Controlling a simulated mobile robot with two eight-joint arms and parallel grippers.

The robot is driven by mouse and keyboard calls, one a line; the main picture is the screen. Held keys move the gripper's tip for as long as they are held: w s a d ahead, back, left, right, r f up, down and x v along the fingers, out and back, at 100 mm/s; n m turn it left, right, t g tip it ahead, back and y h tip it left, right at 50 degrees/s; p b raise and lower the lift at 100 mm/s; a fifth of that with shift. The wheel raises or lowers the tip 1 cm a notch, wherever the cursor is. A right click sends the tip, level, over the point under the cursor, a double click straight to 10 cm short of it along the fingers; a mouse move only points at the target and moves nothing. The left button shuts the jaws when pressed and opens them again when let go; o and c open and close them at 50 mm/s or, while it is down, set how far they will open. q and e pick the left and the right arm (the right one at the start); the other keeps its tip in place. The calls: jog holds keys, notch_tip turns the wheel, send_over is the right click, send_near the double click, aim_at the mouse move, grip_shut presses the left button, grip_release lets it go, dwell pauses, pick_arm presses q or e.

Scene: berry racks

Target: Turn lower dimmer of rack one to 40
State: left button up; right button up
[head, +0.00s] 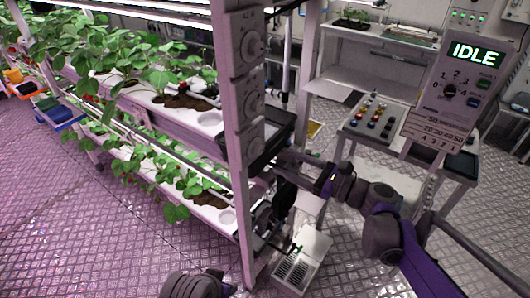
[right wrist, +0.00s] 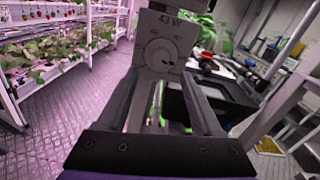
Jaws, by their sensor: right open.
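A rack post (head: 241,205) carries a column of grey dimmer boxes with round knobs. My right gripper (head: 280,160) is just right of the lowest dimmer. In the right wrist view its two fingers (right wrist: 160,85) are apart, with nothing between them, below and to either side of the knob. I cannot tell whether they touch the box. My left gripper is out of view.
Strawberry plants (head: 130,55) fill the rack shelves at left. A dark tray (head: 272,135) sits behind the post. A control panel reading IDLE (head: 475,54) and a cart with coloured knobs (head: 352,143) stand at right. A white vented box (head: 302,262) is on the floor.

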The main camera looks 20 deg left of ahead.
aim_at(261, 151)
jog(key=x, duration=0.8)
jog(key=shift+d+p, duration=0.1)
jog(key=shift+p, duration=0.2)
jog(key=shift+c, duration=0.4)
grip_shut()
